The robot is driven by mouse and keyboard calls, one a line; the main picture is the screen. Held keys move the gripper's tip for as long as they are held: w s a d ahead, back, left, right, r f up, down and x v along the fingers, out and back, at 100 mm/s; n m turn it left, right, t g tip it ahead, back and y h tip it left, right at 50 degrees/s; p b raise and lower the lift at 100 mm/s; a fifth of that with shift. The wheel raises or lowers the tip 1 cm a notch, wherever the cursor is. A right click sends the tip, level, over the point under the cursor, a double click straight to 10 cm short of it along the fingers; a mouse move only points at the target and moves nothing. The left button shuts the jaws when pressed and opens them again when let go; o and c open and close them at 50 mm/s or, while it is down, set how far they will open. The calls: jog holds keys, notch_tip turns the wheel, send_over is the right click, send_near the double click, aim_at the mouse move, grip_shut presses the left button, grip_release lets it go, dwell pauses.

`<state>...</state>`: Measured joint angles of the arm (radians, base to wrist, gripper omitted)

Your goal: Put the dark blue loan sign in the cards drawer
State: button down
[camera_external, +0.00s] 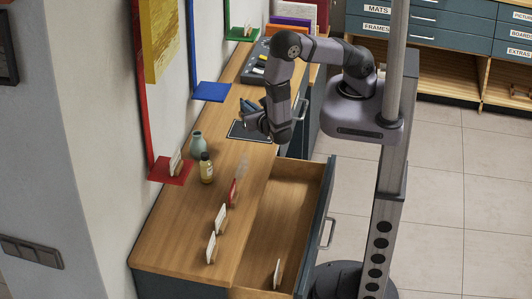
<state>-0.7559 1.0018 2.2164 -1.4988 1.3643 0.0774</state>
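My gripper (254,113) is low over a dark, light-edged mat (238,134) on the wooden counter, pointing left. Small dark bluish shapes show at its fingertips; I cannot tell whether they are fingers or a held sign. The dark blue loan sign cannot be made out for sure. A drawer (324,205) is pulled out at the counter's near end, with its label out of sight. A white card in a small stand (277,272) stands inside it, near the front end; the rest of its floor looks bare.
On the counter stand a red sign (232,191), two white cards (221,218) (211,247), a yellowish bottle (206,168) and a teal vase (197,145). Red (171,170), blue (211,92) and green (241,34) ledges line the wall. A grey tray (258,62) lies farther back.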

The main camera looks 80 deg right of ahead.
jog(key=shift+n+t+y, duration=0.6)
jog(key=shift+n+y, duration=0.1)
jog(key=w+b, duration=0.1)
jog(key=b, duration=0.2)
jog(key=w+a+b, duration=0.1)
jog(key=b, duration=0.3)
jog(key=w+a+f+b, duration=0.1)
jog(key=w+b, duration=0.1)
jog(key=b, duration=0.2)
jog(key=shift+a, duration=0.2)
jog(key=shift+f, duration=2.9)
jog(key=shift+f, duration=0.1)
jog(key=shift+f+p, duration=0.35)
jog(key=shift+f, duration=1.65)
